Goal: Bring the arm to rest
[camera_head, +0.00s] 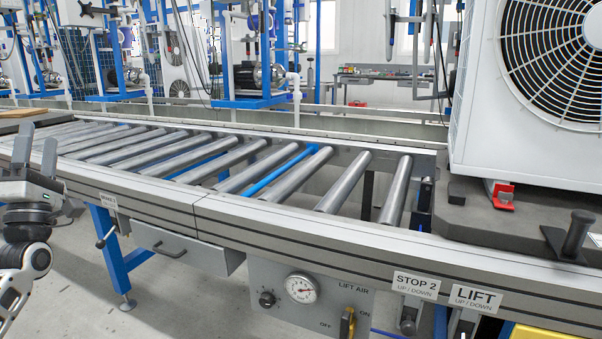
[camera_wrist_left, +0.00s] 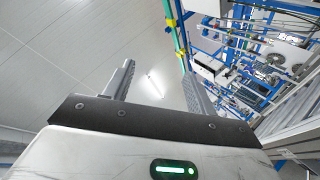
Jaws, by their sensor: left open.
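My left gripper (camera_head: 36,156) is at the left edge of the head view, in front of the roller conveyor's near rail. Its two fingers point up and stand apart, with nothing between them. In the left wrist view the fingers of the left gripper (camera_wrist_left: 155,85) are spread apart, with the ceiling and a lamp behind them. A green light shows on the gripper body. Part of my left arm shows below the gripper in the head view. My right gripper is in neither view.
The roller conveyor (camera_head: 190,205) runs across the middle. A white fan unit (camera_head: 480,90) stands on a dark plate at the right. A panel with a gauge (camera_head: 301,289) and a drawer (camera_head: 180,247) hang below the rail. The floor (camera_head: 150,315) at lower left is clear.

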